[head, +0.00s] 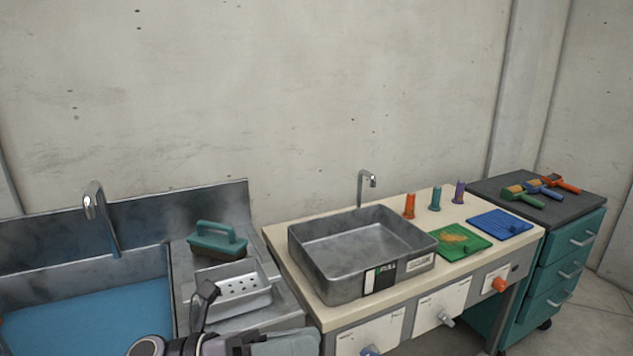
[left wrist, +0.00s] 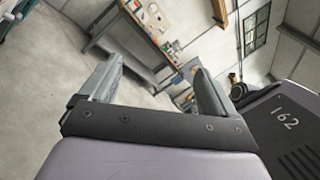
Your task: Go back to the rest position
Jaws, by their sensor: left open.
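My left gripper (head: 218,325) shows at the bottom of the head view, in front of the perforated tray and the counter. In the left wrist view my left gripper (left wrist: 158,72) has its two grey fingers wide apart with nothing between them. Its fingers point towards open room, with floor and a distant bench behind. My right gripper is in neither view.
A sink with blue water (head: 90,318) is at the left. A green-handled brush (head: 217,238) lies by a perforated tray (head: 238,290). A metal basin (head: 325,275), green mat (head: 450,243) and blue mat (head: 500,224) are on the bench. A drawer cabinet (head: 560,265) stands right.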

